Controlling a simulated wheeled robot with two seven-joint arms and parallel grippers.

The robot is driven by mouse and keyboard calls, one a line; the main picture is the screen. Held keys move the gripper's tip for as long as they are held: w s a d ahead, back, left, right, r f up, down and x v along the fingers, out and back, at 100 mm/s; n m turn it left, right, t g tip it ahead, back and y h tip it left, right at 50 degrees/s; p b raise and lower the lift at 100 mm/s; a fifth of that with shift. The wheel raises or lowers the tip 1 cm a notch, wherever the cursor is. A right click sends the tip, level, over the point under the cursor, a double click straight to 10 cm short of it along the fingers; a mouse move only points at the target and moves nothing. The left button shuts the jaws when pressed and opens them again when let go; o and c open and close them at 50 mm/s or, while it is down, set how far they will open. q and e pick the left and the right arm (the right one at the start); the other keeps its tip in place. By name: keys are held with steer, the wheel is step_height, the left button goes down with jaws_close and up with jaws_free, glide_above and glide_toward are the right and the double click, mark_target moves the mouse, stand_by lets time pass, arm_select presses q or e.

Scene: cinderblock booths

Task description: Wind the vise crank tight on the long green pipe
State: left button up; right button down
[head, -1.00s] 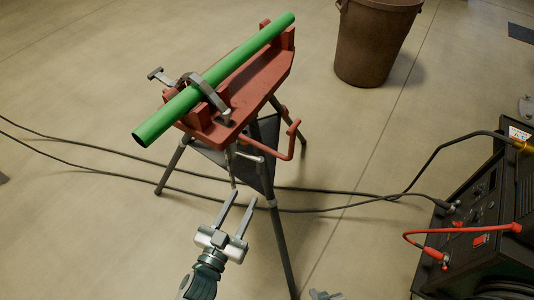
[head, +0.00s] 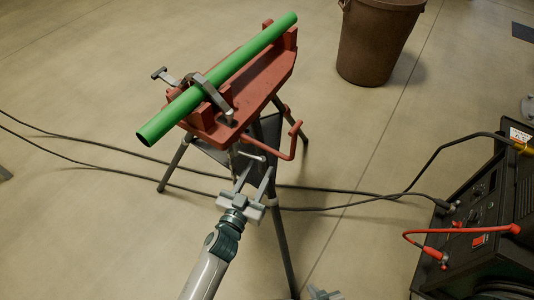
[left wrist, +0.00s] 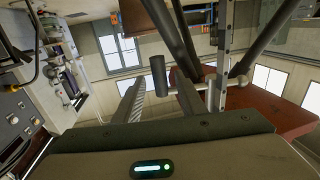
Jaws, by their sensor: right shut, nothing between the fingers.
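The long green pipe (head: 220,78) lies along the red vise stand (head: 262,88), under a grey clamp (head: 211,91). The crank's grey handle (head: 252,154) hangs under the vise; in the left wrist view the dark handle (left wrist: 158,75) appears just beyond and between the fingertips. My left gripper (head: 256,172) is open just below the handle, its fingers pointing up toward it. Whether they touch it I cannot tell. Part of my right gripper (head: 323,293) shows at the bottom edge, shut and empty.
The stand's dark legs (head: 283,235) spread near my left gripper, and a red bent bar (head: 291,150) sticks out to the right. Black cables (head: 350,207) cross the floor to a welding machine (head: 490,215). A brown bin (head: 378,40) stands behind.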

arm_select(q)
steer(key=x, duration=0.7)
jaws_close()
